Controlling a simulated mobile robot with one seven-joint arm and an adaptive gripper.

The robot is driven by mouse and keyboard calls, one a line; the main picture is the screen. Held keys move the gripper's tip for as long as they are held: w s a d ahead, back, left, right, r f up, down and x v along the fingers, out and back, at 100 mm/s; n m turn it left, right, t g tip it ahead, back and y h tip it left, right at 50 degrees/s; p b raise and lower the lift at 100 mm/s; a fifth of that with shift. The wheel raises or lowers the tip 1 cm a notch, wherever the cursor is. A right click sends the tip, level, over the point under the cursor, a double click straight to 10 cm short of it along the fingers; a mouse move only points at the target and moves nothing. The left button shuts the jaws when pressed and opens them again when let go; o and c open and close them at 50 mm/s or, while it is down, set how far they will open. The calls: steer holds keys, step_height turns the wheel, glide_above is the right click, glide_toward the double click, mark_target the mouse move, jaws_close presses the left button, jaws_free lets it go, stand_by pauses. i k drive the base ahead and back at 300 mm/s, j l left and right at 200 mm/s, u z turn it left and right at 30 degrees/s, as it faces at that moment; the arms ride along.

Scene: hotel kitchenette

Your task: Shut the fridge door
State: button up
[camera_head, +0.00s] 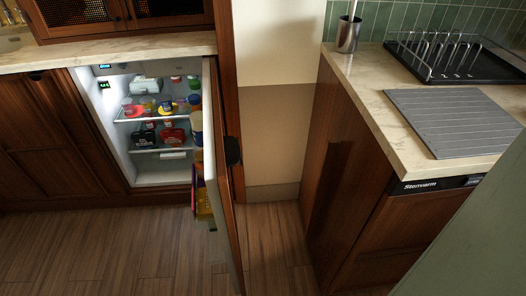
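The fridge (162,178) is built in under the counter at the left, its white lit interior showing several food items on shelves. Its wooden door (222,190) stands wide open, hinged on the right side and swung out toward me, seen nearly edge-on. A dark handle (233,150) sits on the door's outer face, which is turned to the right. Bottles and packets (203,200) sit in racks on the door's inner side. My gripper does not show in this view.
A right counter (365,100) holds a grey ribbed mat (455,118), a black dish rack (450,60) and a metal holder (348,34). A green surface (470,235) fills the lower right corner. Wooden floor (100,245) is clear in front of the fridge and between the door and right cabinet.

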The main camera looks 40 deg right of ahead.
mark_target(221, 152)
steer(key=k+l, duration=0.1)
steer(key=l, duration=1.1)
steer(key=k+l+z, duration=0.4)
steer(key=k+z, duration=0.2)
steer(key=k+l+z, duration=0.15)
steer(key=z, duration=0.15)
steer(key=k+l, duration=0.05)
steer(key=k, duration=0.05)
